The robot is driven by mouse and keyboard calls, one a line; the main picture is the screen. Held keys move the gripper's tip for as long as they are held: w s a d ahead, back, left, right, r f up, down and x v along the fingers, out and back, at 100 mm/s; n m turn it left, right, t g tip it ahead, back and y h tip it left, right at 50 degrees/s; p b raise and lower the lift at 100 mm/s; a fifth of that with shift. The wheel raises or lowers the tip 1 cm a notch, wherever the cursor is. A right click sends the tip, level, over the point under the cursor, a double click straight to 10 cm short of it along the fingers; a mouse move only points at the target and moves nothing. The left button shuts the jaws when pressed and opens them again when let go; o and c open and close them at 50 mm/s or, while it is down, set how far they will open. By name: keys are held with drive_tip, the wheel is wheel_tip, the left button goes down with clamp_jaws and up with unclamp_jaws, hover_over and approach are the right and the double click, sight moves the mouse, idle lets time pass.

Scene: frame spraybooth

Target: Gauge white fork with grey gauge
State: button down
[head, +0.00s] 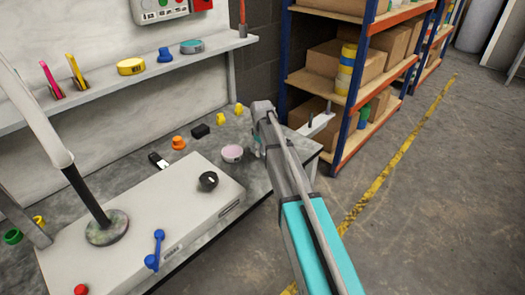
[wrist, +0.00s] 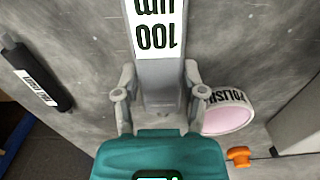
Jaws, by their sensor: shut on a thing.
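In the wrist view my gripper (wrist: 161,80) has its two grey fingers shut on the sides of a grey block with a white label, the grey gauge (wrist: 160,68). Its label reads 100 µm upside down, and its far end leaves the top of the picture. In the head view my arm hides most of the gripper and the gauge. A thick white tube (head: 32,115) on a black post stands at the left in the head view.
A pink polish tin (wrist: 226,114) lies beside the gripper, with an orange piece (wrist: 238,156) below it. A black labelled thing (wrist: 36,75) is at the left. A white box (head: 130,235) carries a black knob (head: 208,181). Orange-and-blue shelving (head: 340,80) stands behind.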

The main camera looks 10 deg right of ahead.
drive_tip(key=shift+f, duration=0.45)
drive_tip(key=shift+c, duration=0.4)
unclamp_jaws()
drive_tip(key=shift+r, duration=0.1)
